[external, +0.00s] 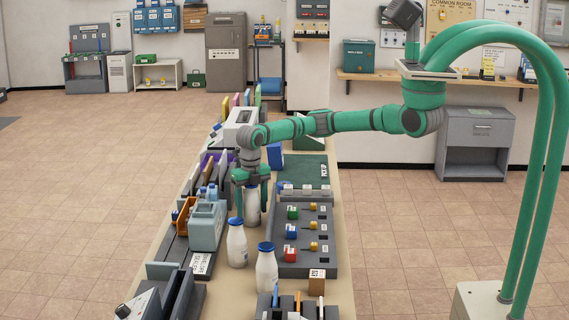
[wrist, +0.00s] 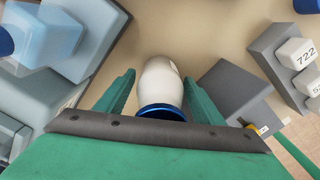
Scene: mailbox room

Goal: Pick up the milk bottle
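A white milk bottle (external: 252,206) stands on the long table directly under my gripper (external: 251,197). Its top is hidden behind the gripper in the external view. In the wrist view the bottle (wrist: 158,82), with a blue cap, lies between the two green fingers of my gripper (wrist: 158,92). The fingers are apart, one on each side, with a gap visible at the left; contact at the right is hard to tell. Two more white bottles with blue caps stand nearer the camera, a left one (external: 237,245) and a right one (external: 266,268).
A dark grey panel (external: 288,268) with coloured blocks lies close right. A dark green mat (external: 300,171) lies farther back. Little table surface is bare around the bottles.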

